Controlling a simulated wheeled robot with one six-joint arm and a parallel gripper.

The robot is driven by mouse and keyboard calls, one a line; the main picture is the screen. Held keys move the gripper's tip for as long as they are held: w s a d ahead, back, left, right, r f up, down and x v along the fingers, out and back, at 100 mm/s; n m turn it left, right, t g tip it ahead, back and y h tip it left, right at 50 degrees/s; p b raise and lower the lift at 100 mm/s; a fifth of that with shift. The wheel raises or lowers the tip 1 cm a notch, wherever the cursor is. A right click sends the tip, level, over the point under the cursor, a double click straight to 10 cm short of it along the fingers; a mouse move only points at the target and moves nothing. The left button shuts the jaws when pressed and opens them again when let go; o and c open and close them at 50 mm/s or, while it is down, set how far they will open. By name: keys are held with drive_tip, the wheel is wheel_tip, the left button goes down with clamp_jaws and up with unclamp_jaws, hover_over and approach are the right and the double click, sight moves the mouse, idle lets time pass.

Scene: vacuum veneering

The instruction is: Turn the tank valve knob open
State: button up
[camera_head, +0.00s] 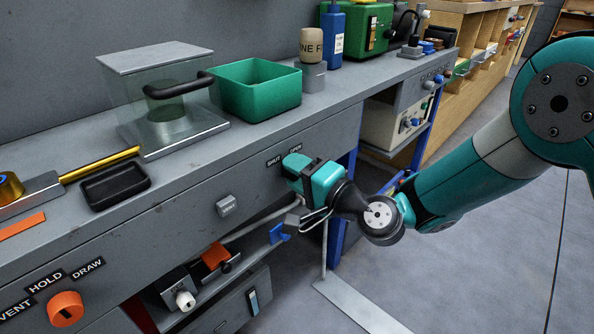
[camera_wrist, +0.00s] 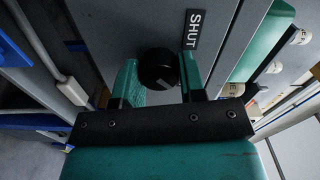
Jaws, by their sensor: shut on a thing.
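The tank valve knob (camera_wrist: 158,68) is round and black with a small pale mark, seen between my fingers in the wrist view. My gripper (camera_wrist: 159,72) is shut on it, one finger on each side. A SHUT label (camera_wrist: 194,29) is on the grey panel beside the knob. In the head view my gripper (camera_head: 294,168) is against the bench front, just below the SHUT label (camera_head: 274,161) and the OPEN label (camera_head: 296,149). The knob is hidden behind my gripper there. The OPEN label is not visible in the wrist view.
On the bench (camera_head: 290,118) stand a green bin (camera_head: 262,97), a clear box with a black handle (camera_head: 165,95) and a black tray (camera_head: 114,186). An orange knob (camera_head: 66,309) sits at VENT, HOLD, DRAW. A lower shelf holds small parts. Open floor (camera_head: 480,260) lies at right.

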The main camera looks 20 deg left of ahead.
drive_tip(key=o, duration=0.9)
drive_tip(key=shift+d, duration=0.1)
drive_tip(key=b+v, duration=1.1)
drive_tip(key=v, duration=0.6)
drive_tip(key=shift+s+d+b, duration=0.1)
drive_tip(key=shift+d+b, duration=0.1)
drive_tip(key=shift+b, duration=0.2)
